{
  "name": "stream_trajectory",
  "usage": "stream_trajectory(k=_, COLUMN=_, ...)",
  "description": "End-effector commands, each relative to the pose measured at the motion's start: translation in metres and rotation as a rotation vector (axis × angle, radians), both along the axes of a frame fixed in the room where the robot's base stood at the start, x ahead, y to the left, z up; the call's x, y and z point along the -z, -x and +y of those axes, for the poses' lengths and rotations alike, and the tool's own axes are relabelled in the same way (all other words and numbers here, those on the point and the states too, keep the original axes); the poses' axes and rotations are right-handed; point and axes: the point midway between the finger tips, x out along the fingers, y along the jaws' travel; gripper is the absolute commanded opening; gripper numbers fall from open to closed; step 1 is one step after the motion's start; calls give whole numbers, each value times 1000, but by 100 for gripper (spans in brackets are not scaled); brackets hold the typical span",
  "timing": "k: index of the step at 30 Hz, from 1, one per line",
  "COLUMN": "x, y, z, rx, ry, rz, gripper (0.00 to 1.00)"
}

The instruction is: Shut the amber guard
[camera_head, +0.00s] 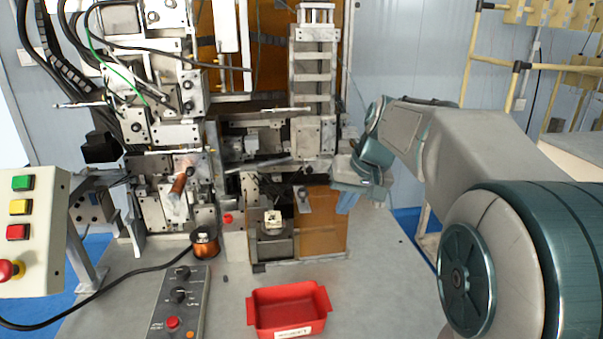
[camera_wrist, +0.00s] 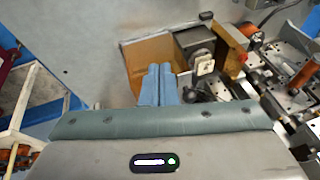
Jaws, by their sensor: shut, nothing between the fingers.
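An amber guard panel (camera_head: 328,225) stands low at the front right of the machine, beside a dark block with a cream part on it. It also shows in the wrist view (camera_wrist: 140,50), partly behind my fingers. My gripper (camera_head: 345,205) is shut and empty, with its blue fingertips pointing down at the panel's right side. The closed fingers also show in the wrist view (camera_wrist: 157,72). Whether they touch the panel, I cannot tell. Its hinge and exact swing are not clear.
A cream part (camera_head: 272,218) sits on the dark block (camera_head: 272,243). A red tray (camera_head: 287,311), a copper spool (camera_head: 205,243) and a grey control box (camera_head: 181,300) are on the table. Winder mechanisms rise behind and to the left. The table's front right is clear.

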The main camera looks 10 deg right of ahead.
Motion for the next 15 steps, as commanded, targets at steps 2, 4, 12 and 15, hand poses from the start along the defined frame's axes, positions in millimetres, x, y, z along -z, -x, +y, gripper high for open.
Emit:
stream_trajectory(k=2, x=-24, y=-33, z=-13, rx=1, ry=-39, rz=-20, gripper=0)
stream_trajectory(k=4, x=-38, y=-54, z=-21, rx=-5, ry=-68, rz=-40, gripper=0)
stream_trajectory(k=12, x=-62, y=-96, z=-40, rx=-25, ry=-128, rz=-88, gripper=0)
stream_trajectory(k=15, x=-59, y=-101, z=-39, rx=-27, ry=-133, rz=-91, gripper=0)
